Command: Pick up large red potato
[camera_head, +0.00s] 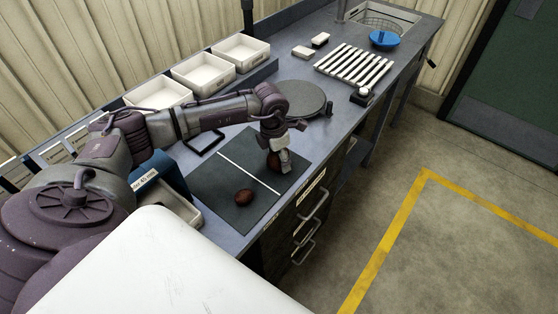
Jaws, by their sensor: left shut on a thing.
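Two reddish-brown potatoes are on the dark mat (216,179), which a white line divides. One red potato (244,197) lies free on the near side of the line. My left gripper (279,163) points down over the far side of the line, shut on the other red potato (273,161). That potato is partly hidden by the fingers, and I cannot tell whether it still touches the mat. My right gripper is not in view.
White bins (247,52) stand along the back of the bench. A round grey plate (301,98) is just beyond my left gripper. Farther off are a white slatted rack (354,65), a blue bowl (384,39) and a sink. Drawers (308,218) face the open floor at right.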

